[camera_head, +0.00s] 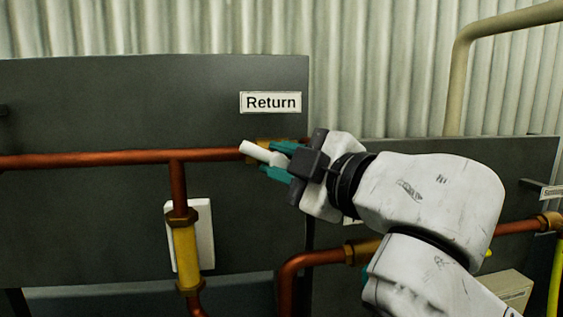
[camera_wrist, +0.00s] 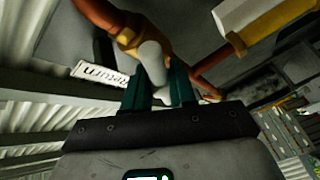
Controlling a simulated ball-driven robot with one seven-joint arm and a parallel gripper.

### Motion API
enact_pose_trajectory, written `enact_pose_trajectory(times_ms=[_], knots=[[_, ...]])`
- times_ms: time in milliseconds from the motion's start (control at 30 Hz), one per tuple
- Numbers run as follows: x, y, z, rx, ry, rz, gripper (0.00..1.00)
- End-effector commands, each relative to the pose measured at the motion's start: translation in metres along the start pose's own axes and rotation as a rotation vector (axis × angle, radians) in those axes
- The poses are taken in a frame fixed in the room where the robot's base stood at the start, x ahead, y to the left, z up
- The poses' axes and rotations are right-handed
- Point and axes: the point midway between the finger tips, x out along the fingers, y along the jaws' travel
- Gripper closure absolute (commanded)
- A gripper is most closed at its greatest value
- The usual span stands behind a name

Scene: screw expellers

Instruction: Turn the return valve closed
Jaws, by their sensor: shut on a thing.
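The return valve's white lever handle (camera_head: 256,151) is below the "Return" label (camera_head: 270,102), in front of the copper pipe. It tilts, its free end up and left in the head view. My gripper (camera_head: 279,161), with teal fingers, is shut on this handle from the right. In the wrist view the handle (camera_wrist: 152,62) lies between the two fingertips of my gripper (camera_wrist: 158,85). The valve's brass body (camera_head: 262,141) is mostly hidden behind my gripper in the head view.
A copper pipe (camera_head: 90,158) runs across the dark panel (camera_head: 100,105) and branches down to a brass fitting (camera_head: 186,255) before a white plate (camera_head: 205,235). Another copper pipe (camera_head: 310,259) runs low, behind my arm. A beige pipe (camera_head: 459,85) rises at the right.

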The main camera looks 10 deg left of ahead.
Motion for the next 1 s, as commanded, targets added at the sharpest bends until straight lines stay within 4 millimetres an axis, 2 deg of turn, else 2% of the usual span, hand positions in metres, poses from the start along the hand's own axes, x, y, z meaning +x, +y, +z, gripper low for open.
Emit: enact_pose_trajectory(times_ms=[1000], knots=[[0.0027, -0.0097, 0.0014, 0.134, 0.038, 0.05, 1.0]])
